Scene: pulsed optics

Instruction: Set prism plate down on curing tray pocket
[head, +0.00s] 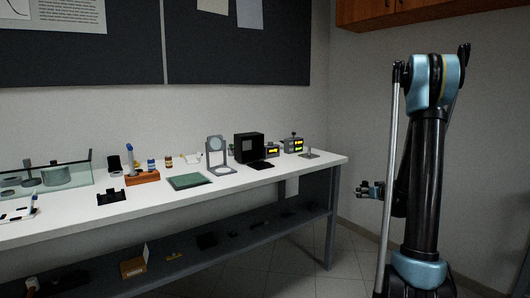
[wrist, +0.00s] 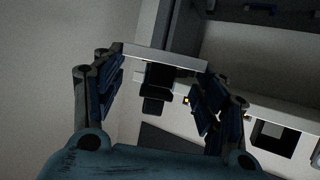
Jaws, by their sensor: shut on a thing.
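My gripper (wrist: 158,75) is shut on a flat pale grey plate, which I take to be the prism plate (wrist: 165,57). The plate spans between the two fingers, with a dark block below it in the picture. In the head view my gripper (head: 368,190) is small and dark, off the right end of the bench and apart from it; the plate cannot be made out there. I cannot tell for sure which item is the curing tray.
The white bench (head: 255,185) runs across the left and middle. On it stand a green mat (head: 189,182), a black holder (head: 112,197), a wooden block (head: 142,177), a lens stand (head: 217,156), a black box (head: 248,147) and instruments (head: 293,146). A lower shelf (head: 205,251) holds small items.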

